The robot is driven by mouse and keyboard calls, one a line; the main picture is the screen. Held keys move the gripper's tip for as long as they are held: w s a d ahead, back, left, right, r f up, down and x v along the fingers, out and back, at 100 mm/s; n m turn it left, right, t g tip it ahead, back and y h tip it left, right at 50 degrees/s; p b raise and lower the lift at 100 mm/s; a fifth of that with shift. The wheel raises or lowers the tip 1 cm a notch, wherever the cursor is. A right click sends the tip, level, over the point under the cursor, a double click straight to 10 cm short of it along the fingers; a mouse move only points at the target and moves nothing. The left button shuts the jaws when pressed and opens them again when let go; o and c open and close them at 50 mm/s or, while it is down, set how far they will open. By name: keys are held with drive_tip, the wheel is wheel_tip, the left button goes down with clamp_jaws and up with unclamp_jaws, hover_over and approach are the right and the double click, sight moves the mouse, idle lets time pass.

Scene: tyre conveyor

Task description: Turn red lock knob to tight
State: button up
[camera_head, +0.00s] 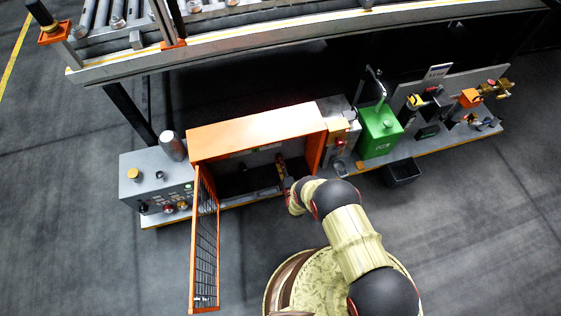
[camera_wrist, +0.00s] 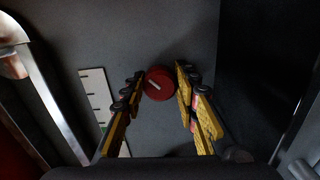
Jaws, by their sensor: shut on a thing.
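The red lock knob (camera_wrist: 159,87), a round red disc with a pale bar mark set at a slant, is on a grey surface in the wrist view. My gripper (camera_wrist: 161,76) is shut on it, with one yellow finger on each side. In the head view my gripper (camera_head: 282,168) reaches into the orange cabinet (camera_head: 255,130) through its open front. The knob cannot be made out in the head view.
The cabinet's mesh door (camera_head: 205,240) stands open at the left. A grey control box (camera_head: 155,185) stands left of the cabinet. A green box (camera_head: 379,132) and a tool board (camera_head: 450,105) stand to the right. A pale marked plate (camera_wrist: 95,100) is left of the knob.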

drive_tip(key=m, duration=0.7)
drive_tip(key=shift+f, duration=0.2)
drive_tip(key=m, duration=0.7)
drive_tip(key=shift+s+m, duration=0.1)
drive_tip(key=shift+m, duration=0.2)
drive_tip(key=m, duration=0.5)
drive_tip(key=shift+a, duration=0.1)
drive_tip(key=m, duration=0.4)
drive_tip(key=shift+a+m, duration=0.1)
drive_tip(key=shift+m, duration=0.2)
drive_tip(key=o, duration=1.2)
drive_tip(key=shift+c, duration=0.2)
